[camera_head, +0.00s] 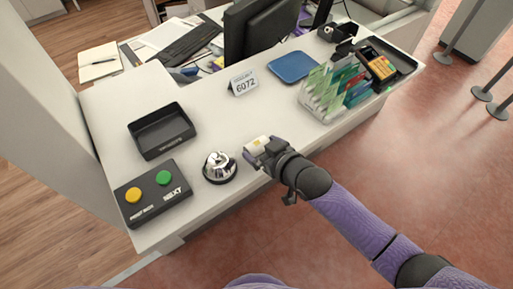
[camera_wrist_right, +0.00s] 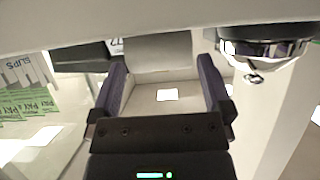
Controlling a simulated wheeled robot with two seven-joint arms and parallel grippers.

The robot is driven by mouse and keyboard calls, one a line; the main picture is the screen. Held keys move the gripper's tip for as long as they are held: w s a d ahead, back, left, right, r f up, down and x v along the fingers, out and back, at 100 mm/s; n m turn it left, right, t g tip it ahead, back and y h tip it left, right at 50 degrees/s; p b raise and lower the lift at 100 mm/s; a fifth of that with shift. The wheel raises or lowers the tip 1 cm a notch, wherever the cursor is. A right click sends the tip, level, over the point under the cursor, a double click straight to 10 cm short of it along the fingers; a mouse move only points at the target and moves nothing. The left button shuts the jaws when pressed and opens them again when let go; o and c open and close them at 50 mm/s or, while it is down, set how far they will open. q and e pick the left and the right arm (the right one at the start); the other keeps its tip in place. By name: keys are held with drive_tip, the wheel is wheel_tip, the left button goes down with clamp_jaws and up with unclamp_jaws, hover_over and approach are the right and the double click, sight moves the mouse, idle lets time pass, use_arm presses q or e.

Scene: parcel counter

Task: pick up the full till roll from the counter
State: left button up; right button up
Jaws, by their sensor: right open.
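A small white piece with a yellowish patch (camera_head: 258,142), which looks like the till roll, is at the fingertips of my right gripper (camera_head: 262,152), near the counter's front edge. The gripper hides part of it. In the right wrist view the two dark purple fingers stand apart, and a pale surface with a bright white patch (camera_wrist_right: 167,94) shows between them. I cannot tell there whether the fingers touch the roll. My right gripper is open. My left gripper is not in view.
A silver bell (camera_head: 219,166) stands just left of the right gripper. A button box (camera_head: 152,194) and black tray (camera_head: 161,130) are farther left. A slip rack (camera_head: 325,95), card terminal (camera_head: 377,62), blue tray (camera_head: 293,67) and number sign (camera_head: 243,83) stand on the counter (camera_head: 215,120).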

drive_tip(key=shift+b+x, duration=0.3)
drive_tip(key=shift+x, duration=0.7)
drive_tip(key=shift+w+a+f, duration=0.2)
drive_tip(key=shift+w, duration=0.05)
drive_tip(key=shift+r, duration=0.1)
drive_tip(key=shift+c, duration=1.9)
drive_tip(key=c, duration=0.6)
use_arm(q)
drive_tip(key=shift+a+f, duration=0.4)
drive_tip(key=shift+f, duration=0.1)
